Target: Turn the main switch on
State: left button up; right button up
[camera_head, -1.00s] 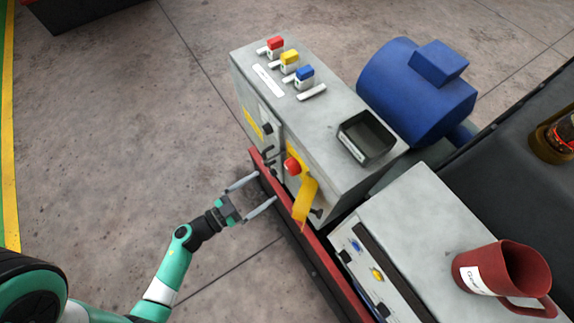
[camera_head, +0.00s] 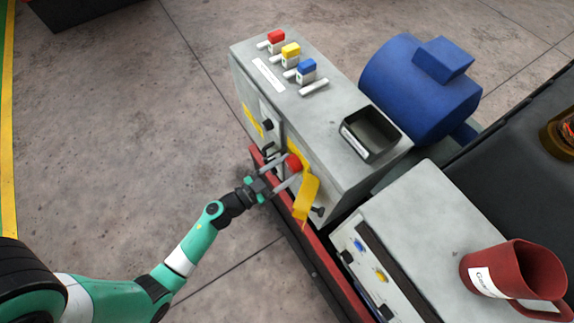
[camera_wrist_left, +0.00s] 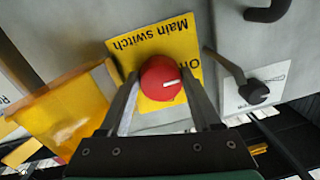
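The main switch is a red round knob (camera_head: 293,163) on the front face of the grey cabinet (camera_head: 338,95). In the left wrist view the knob (camera_wrist_left: 158,74) sits on a yellow label (camera_wrist_left: 150,45) reading "Main switch", upside down, with "On" at the right. A short white mark shows on the knob's right side. My left gripper (camera_head: 289,170) is at the knob, with one finger on each side of it. The fingers are apart and close to its sides; whether they touch it I cannot tell. My right gripper is not in view.
A yellow tag (camera_head: 306,198) hangs beside the knob. A dark lever (camera_wrist_left: 230,68) is at its right in the wrist view. A red rail (camera_head: 318,246) runs below the cabinet. A red mug (camera_head: 508,272) stands on a grey box.

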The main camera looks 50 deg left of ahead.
pick_arm(q)
jog(key=c, duration=0.8)
jog(key=shift+m, duration=0.3)
jog(key=m, duration=0.3)
jog(key=shift+a+m, duration=0.1)
jog(key=shift+m, duration=0.3)
jog(key=m, duration=0.4)
jog(key=shift+a+m+t, duration=0.1)
jog(key=shift+m+t, duration=0.2)
jog(key=m, duration=0.4)
jog(key=shift+r+m+h+b, duration=0.1)
jog(key=shift+m+h+b, duration=0.25)
jog(key=shift+m+h, duration=0.05)
jog(key=m, duration=0.4)
jog(key=shift+a+r+m+b, duration=0.1)
jog(key=shift+m+b, duration=0.2)
jog(key=shift+m, duration=0.1)
jog(key=shift+h, duration=0.3)
